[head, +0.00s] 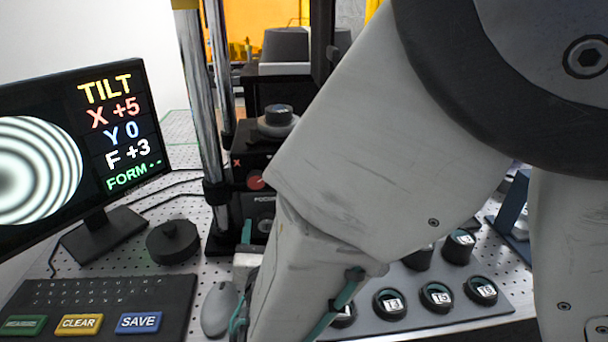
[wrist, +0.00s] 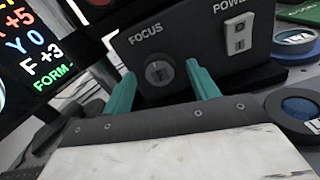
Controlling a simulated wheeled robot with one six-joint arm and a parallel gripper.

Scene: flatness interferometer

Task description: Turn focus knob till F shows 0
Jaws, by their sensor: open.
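The focus knob (wrist: 159,73) is a dark round knob under the word FOCUS on a black box front, seen in the wrist view. In the head view the knob (head: 264,226) shows partly beside my arm. My gripper (wrist: 160,88) has two teal fingers, open, one to the left and one to the right of the knob. I cannot tell whether they touch it. The monitor (head: 72,150) reads X +5, Y 0, F +3 and FORM with dashes, beside a ring pattern. My arm hides much of the instrument in the head view.
A power switch (wrist: 238,34) is right of the knob. A red knob (head: 256,183) is above it. A keyboard panel (head: 98,308), a mouse (head: 219,308) and a black round puck (head: 172,242) lie at the left. Numbered round pieces (head: 437,296) sit in a tray at the right.

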